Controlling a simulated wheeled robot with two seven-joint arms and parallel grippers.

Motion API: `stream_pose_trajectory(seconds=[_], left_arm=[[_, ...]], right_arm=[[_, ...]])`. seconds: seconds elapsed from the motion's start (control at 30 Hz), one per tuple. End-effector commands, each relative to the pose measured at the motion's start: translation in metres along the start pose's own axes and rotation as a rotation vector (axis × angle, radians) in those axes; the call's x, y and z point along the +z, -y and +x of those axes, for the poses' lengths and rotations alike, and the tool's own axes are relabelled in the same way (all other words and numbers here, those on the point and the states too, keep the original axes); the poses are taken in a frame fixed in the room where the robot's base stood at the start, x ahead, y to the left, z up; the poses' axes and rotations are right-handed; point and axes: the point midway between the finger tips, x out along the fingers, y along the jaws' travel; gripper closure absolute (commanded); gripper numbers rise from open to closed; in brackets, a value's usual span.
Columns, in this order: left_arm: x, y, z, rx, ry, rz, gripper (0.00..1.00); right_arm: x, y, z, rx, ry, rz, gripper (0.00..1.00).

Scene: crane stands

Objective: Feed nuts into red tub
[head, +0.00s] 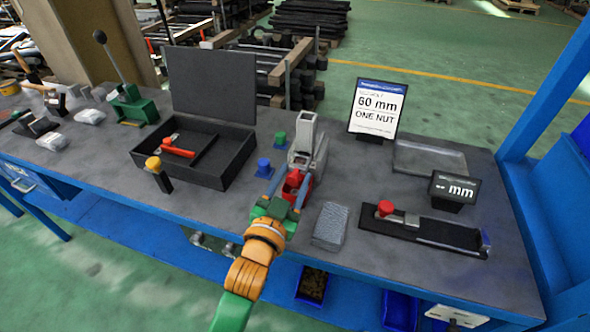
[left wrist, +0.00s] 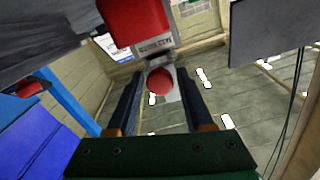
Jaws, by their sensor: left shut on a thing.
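My left gripper (head: 290,187) reaches over the bench's front edge to the foot of a grey upright device (head: 303,138). Its fingers are shut on a red-ended part (head: 293,180) in front of that device. In the left wrist view, a round red end (left wrist: 158,80) shows between the fingers, with a grey piece around it. A larger red block (left wrist: 135,20) with a grey labelled plate is close above. I cannot tell which red piece is the tub. No loose nuts can be made out. My right gripper is not in view.
A black open case (head: 205,165) with a red-handled tool stands left. Blue (head: 264,168) and green (head: 280,139) knobs are near the device. A grey textured block (head: 331,226) lies right of my gripper. A "60 mm ONE NUT" sign (head: 376,108) and black gauge (head: 425,229) are further right.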

Motion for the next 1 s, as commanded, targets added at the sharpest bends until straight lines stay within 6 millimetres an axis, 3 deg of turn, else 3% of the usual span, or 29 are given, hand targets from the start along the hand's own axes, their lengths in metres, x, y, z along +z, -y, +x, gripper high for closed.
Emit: stream_pose_trajectory(seconds=[0.2,0.23,0.27,0.57,0.9,1.0], left_arm=[[0.003,-0.001,0.0,0.002,0.006,0.0,1.0],[0.003,-0.001,0.0,0.002,0.006,0.0,0.43],[0.003,-0.001,0.0,0.002,0.006,0.0,0.35],[0.002,-0.001,-0.001,0.001,0.003,0.0,0.34],[0.004,-0.001,-0.062,0.002,0.005,-0.001,0.34],[0.003,-0.001,-0.071,0.002,0.005,0.0,0.34]], right_arm=[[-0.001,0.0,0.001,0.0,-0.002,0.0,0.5],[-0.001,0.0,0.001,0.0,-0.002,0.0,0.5],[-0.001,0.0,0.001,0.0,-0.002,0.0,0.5],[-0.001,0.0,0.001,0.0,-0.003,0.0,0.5],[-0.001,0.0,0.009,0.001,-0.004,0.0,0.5],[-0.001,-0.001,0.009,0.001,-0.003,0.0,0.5]])
